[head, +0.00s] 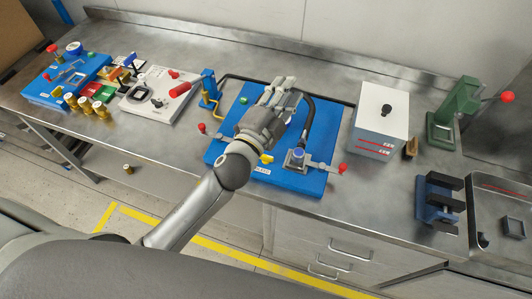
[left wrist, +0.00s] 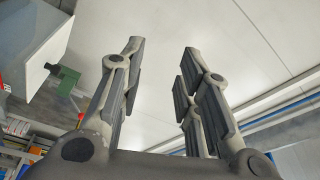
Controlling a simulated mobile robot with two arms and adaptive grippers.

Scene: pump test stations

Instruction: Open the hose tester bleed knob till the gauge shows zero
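The hose tester is a blue board (head: 313,178) in the middle of the bench in the head view. A yellow bleed knob (head: 266,158) shows near the front edge, by the "BLEED" label (head: 262,171). I cannot make out the gauge; my left gripper covers the board's middle. My left gripper (head: 283,84) is above the board, past the knob. In the left wrist view (left wrist: 160,65) its fingers are apart with nothing between them. My right gripper is out of view.
Left stand a white station (head: 140,104) and another blue station (head: 48,88) with several small parts nearby. Right are a white box (head: 379,123), a green press (head: 455,115), a dark blue holder (head: 437,205) and a metal tray (head: 485,188).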

